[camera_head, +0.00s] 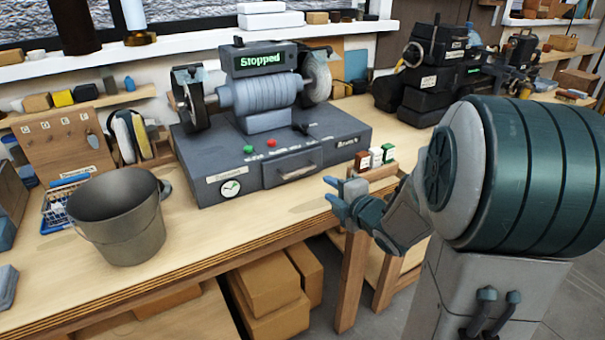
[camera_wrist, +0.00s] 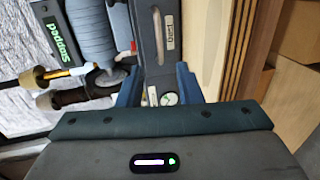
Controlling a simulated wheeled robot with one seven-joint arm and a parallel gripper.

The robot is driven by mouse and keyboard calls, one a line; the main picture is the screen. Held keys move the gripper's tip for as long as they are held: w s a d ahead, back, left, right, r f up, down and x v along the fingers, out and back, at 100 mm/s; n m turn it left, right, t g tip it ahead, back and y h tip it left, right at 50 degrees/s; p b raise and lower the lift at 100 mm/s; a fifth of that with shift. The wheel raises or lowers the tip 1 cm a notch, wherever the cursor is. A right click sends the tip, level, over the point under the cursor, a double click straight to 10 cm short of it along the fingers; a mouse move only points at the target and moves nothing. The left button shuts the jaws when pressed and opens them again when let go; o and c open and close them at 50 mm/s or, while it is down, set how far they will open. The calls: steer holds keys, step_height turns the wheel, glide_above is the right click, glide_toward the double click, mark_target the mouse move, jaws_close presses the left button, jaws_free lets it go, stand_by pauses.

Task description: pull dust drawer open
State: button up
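The dust drawer (camera_head: 290,168) is a grey panel in the front of the bench grinder's base (camera_head: 340,140), with a bar handle (camera_head: 298,172). It looks shut, its front about level with the base. In the wrist view the picture is turned sideways, and the handle (camera_wrist: 157,32) shows beyond the fingers beside a small label. My gripper (camera_head: 332,192) is in front of the base, right of and below the handle, apart from it. In the wrist view my gripper (camera_wrist: 158,84) has its two blue fingers spread with nothing held between them.
The grinder's screen (camera_head: 262,60) reads "Stopped". A metal bucket (camera_head: 118,225) stands on the workbench (camera_head: 230,235) at left. Small boxes (camera_head: 376,158) sit right of the base, close behind my gripper. The bench top before the drawer is clear.

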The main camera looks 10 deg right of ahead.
mark_target(302, 171)
steer(key=p+x, duration=0.1)
steer(key=x, duration=1.3)
steer(key=shift+s+a+r, duration=0.1)
jaws_close()
